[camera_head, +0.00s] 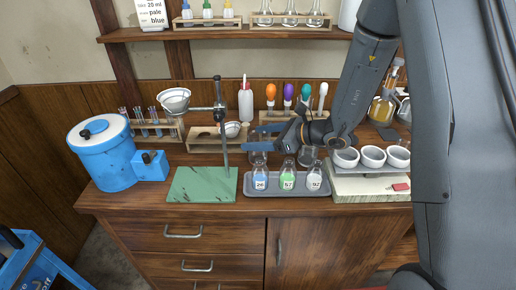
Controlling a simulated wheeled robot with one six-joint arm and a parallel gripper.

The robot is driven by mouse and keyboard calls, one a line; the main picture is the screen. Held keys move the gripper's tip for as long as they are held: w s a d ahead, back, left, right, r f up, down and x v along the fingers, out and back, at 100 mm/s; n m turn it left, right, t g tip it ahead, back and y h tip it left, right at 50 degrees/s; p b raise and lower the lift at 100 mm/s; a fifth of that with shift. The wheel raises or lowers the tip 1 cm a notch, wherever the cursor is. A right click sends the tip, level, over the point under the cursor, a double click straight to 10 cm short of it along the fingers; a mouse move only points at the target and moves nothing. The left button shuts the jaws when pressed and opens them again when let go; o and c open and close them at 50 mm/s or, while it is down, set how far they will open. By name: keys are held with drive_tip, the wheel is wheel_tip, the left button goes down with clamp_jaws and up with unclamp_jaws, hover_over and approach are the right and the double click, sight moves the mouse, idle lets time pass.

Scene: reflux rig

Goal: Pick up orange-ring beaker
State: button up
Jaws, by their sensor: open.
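I cannot make out an orange ring on any glass. A clear glass vessel (258,157) stands at the back left of the grey tray, partly under my gripper. Another clear glass vessel (307,157) stands at the back right of the tray. My gripper (250,138) has blue fingers that point left. It is open and appears empty, above the back of the tray and right of the stand's rod. My arm and the front bottles hide part of the tray's contents.
The grey tray (276,194) holds several numbered bottles in front. A metal stand (225,150) on a green base (190,186) is close at left. White cups (373,156) are at right. A rack of colored-top tools (288,95) stands behind. A blue container (103,158) is far left.

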drive_tip(key=shift+c, duration=0.3)
drive_tip(key=c, duration=1.4)
drive_tip(key=shift+r, duration=0.1)
drive_tip(key=shift+c, duration=0.2)
wheel_tip(320, 180, up, 10)
drive_tip(key=b, duration=0.2)
